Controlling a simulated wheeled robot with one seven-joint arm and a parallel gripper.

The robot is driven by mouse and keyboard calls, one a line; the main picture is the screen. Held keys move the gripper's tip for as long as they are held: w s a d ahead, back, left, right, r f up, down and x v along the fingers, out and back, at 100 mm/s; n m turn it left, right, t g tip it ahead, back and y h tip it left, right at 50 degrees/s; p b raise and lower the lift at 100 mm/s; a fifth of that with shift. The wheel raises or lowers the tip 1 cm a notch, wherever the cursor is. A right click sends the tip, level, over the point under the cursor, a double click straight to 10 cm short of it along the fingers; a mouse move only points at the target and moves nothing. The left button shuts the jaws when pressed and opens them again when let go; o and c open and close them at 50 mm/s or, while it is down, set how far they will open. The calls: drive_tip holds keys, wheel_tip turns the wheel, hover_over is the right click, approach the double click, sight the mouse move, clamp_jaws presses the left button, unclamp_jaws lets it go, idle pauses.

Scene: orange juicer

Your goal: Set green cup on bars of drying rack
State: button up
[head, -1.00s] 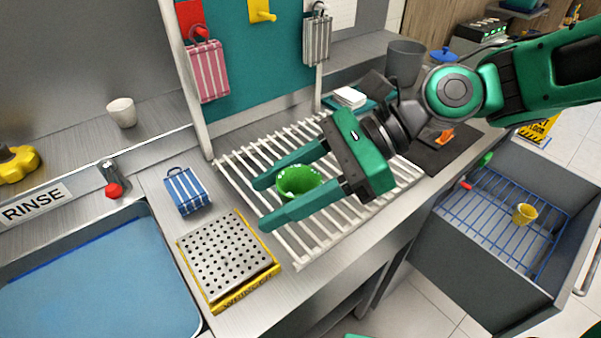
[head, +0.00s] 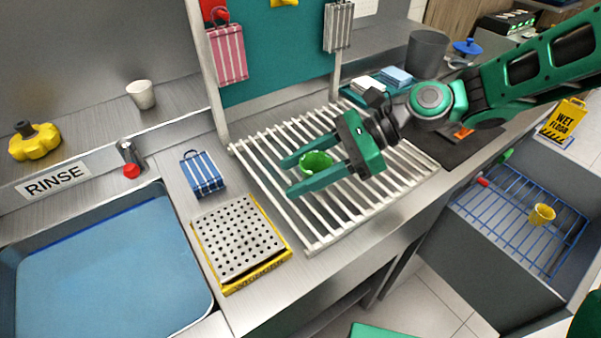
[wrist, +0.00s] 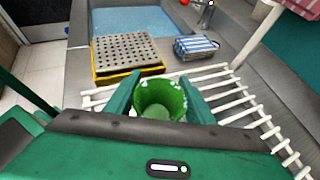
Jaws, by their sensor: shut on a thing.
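The green cup (head: 316,162) is between the two fingers of my gripper (head: 298,176), over the white bars of the drying rack (head: 318,237). In the wrist view the cup (wrist: 160,98) is upright, its open mouth facing up, with a finger of my gripper (wrist: 158,92) against each side. Pale patches show on its rim. The rack's bars (wrist: 243,112) show to the right of the cup. The cup's base is hidden, so I cannot tell whether it touches the bars.
A perforated metal tray with yellow edge (head: 238,240) and a blue striped bag (head: 202,174) stand left of the rack. A blue-bottomed sink (head: 110,265) lies further left.

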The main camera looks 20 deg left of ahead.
drive_tip(key=shift+f, duration=0.65)
drive_tip(key=o, duration=1)
drive_tip(key=shift+f, duration=0.1)
drive_tip(key=shift+o, duration=0.2)
drive_tip(key=shift+w+d+r, duration=0.2)
drive_tip(key=shift+d+r, duration=0.05)
drive_tip(key=v, duration=1.1)
drive_tip(key=shift+d, duration=0.15)
